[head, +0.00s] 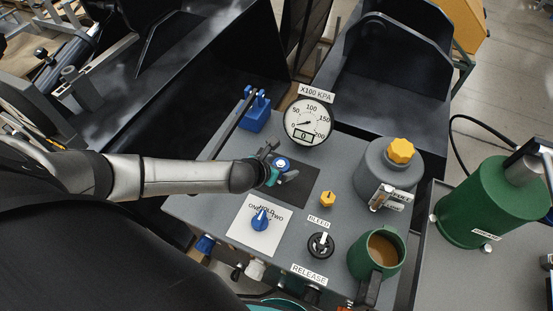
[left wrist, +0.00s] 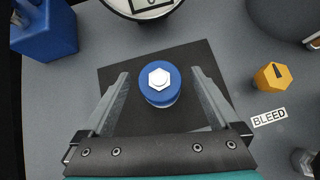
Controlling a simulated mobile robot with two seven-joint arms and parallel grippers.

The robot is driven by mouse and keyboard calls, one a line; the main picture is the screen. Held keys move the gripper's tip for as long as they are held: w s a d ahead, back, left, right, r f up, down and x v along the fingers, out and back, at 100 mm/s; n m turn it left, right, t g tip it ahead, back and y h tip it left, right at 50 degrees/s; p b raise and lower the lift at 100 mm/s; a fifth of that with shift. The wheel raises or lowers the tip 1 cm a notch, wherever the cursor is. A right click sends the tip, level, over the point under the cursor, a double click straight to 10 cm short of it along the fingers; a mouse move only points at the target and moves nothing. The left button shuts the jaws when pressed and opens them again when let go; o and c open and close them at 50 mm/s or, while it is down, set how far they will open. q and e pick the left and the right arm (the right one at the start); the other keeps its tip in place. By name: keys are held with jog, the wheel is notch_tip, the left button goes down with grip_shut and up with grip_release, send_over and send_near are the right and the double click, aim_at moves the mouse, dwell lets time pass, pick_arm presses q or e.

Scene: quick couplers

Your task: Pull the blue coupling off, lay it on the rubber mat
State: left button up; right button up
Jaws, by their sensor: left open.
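The blue coupling (left wrist: 160,85) stands upright on the black rubber mat (left wrist: 192,54), with a pale hex end facing up. In the head view the blue coupling (head: 282,163) is partly hidden by my left gripper (head: 279,164), and the mat (head: 298,196) lies under both. In the left wrist view my left gripper (left wrist: 159,78) is open, with one finger on each side of the coupling and a gap to both. My right gripper is not in view.
A gauge (head: 309,122) and a blue bracket with a lever (head: 255,114) stand behind the mat. A yellow knob (head: 328,199), a blue selector knob (head: 260,219), a black valve wheel (head: 321,245), a green mug (head: 362,260) and a grey canister (head: 375,168) stand around it. Several couplings line the front edge.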

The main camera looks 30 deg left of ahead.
pick_arm(q)
jog(key=p+v, duration=0.3)
jog(key=v, duration=1.2)
jog(key=shift+r, duration=0.15)
